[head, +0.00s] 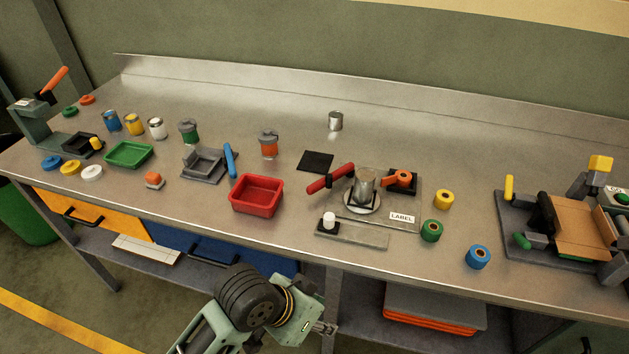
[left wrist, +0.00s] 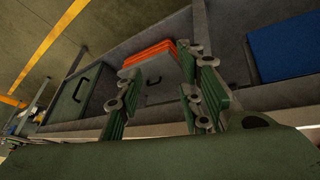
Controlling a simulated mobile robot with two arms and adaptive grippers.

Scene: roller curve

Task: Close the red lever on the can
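The silver can (head: 365,187) stands on a round plate on a grey fixture at the middle right of the bench. The red lever (head: 330,179) lies slanted at the can's left, its right end raised and close to the can. My left gripper (head: 324,328) is in front of the bench, low and well away from the lever. In the left wrist view its two green fingers (left wrist: 162,105) stand apart with nothing between them. My right gripper is not in view.
A red bin (head: 257,195) sits left of the fixture. A white-knobbed block (head: 330,222) lies before the lever. Tape rolls, green (head: 432,231) and blue (head: 478,257), stand at the right. The bench's front edge lies between my gripper and the fixture.

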